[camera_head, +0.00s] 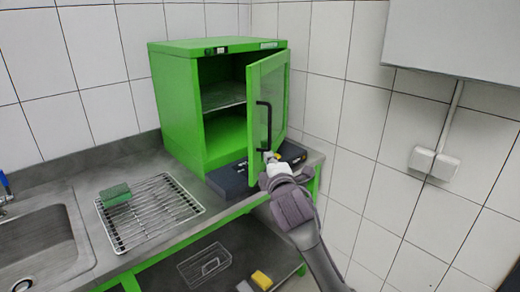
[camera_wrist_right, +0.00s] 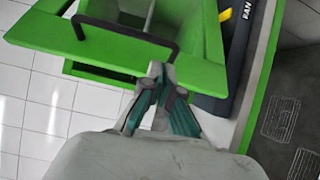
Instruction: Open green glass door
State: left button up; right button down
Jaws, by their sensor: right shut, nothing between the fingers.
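The green cabinet (camera_head: 180,110) stands on the counter with its glass door (camera_head: 270,80) swung open to the right. Its inside and a wire shelf (camera_head: 222,97) show. The black bar handle (camera_head: 266,124) is on the door's outer face. My right gripper (camera_head: 268,157) is shut and empty at the lower end of the handle. In the right wrist view my right gripper (camera_wrist_right: 163,70) has its fingertips together just below one end of the handle (camera_wrist_right: 125,33), in front of the door (camera_wrist_right: 50,32). Whether they touch it I cannot tell. My left gripper is not in view.
A wire rack (camera_head: 165,212) with a green sponge (camera_head: 116,195) lies on the counter beside the sink (camera_head: 40,250). A tiled wall with a socket (camera_head: 433,162) stands to the right.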

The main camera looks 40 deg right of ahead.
send_near(260, 139)
jog(key=x, duration=0.3)
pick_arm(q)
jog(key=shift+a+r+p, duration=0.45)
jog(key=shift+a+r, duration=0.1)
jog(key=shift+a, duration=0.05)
pick_arm(e)
jog(key=shift+w+d, duration=0.2)
jog(key=shift+w, duration=0.2)
